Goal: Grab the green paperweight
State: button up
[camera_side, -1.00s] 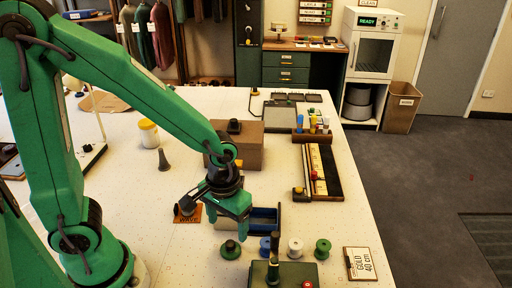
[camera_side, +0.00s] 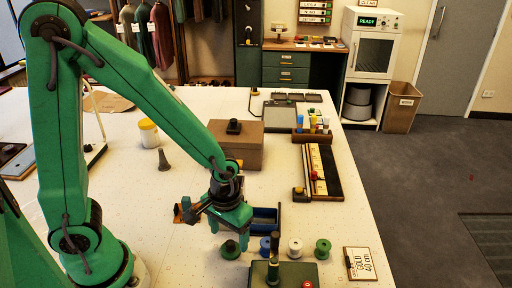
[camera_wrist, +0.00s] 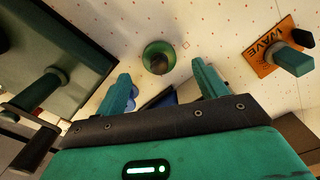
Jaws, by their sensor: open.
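The green paperweight (camera_side: 230,249) is a round green piece with a dark knob on top. It sits on the white table, at the left end of a row of spools. My gripper (camera_side: 229,229) is open and empty above and just behind it, fingers pointing down. In the wrist view the paperweight (camera_wrist: 158,57) shows whole, beyond the fingertips and roughly centred between them. My gripper's two green fingers (camera_wrist: 163,85) are spread apart there and do not touch it.
Blue (camera_side: 265,248), white (camera_side: 295,249) and green (camera_side: 323,249) spools stand to the right. A dark green device with an upright handle (camera_side: 284,275) is in front. An orange WAVE card (camera_wrist: 266,52) lies near.

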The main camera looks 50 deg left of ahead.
aim_at(230, 243)
jog(key=shift+f, duration=2.05)
jog(key=shift+w+d, duration=0.1)
jog(key=c, duration=1.2)
